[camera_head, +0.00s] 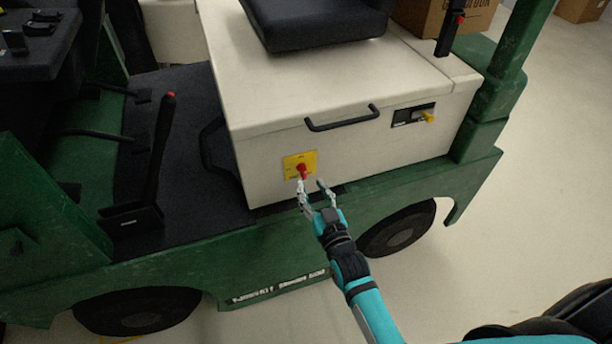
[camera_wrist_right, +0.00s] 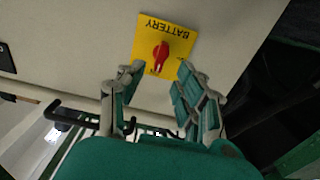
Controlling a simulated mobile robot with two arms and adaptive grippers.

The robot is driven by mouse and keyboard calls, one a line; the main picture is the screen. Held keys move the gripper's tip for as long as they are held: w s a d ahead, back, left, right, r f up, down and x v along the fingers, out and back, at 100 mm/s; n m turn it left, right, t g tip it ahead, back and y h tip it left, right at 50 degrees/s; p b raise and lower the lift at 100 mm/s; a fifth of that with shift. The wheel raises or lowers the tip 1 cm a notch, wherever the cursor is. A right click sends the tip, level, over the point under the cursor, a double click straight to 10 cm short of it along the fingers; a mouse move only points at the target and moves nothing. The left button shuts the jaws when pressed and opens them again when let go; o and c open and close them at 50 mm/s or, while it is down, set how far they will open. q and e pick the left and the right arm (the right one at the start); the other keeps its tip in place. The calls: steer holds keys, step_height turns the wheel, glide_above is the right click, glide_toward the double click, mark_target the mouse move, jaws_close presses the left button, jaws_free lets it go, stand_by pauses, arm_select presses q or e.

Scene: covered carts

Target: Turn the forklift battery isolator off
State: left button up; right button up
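The battery isolator is a red rotary handle (camera_head: 302,170) on a yellow plate (camera_head: 291,160), fixed to the cream side panel of the green forklift. In the right wrist view the red handle (camera_wrist_right: 160,54) sits on the yellow plate (camera_wrist_right: 178,32) marked BATTERY. My right gripper (camera_head: 311,183) is in front of the plate, a little below the handle. In the right wrist view its two fingers (camera_wrist_right: 157,84) are spread apart with nothing between them, and the handle lies just beyond the tips. Whether a fingertip touches the plate is unclear. My left gripper is out of view.
A black grab handle (camera_head: 343,119) and a key switch with a yellow key (camera_head: 427,117) are on the panel, up and right of the isolator. The green chassis rail (camera_head: 230,252) runs below. Open floor (camera_head: 520,220) lies to the right.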

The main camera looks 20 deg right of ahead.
mark_target(305, 174)
steer(key=w, duration=0.5)
steer(key=shift+a, duration=0.1)
jaws_close()
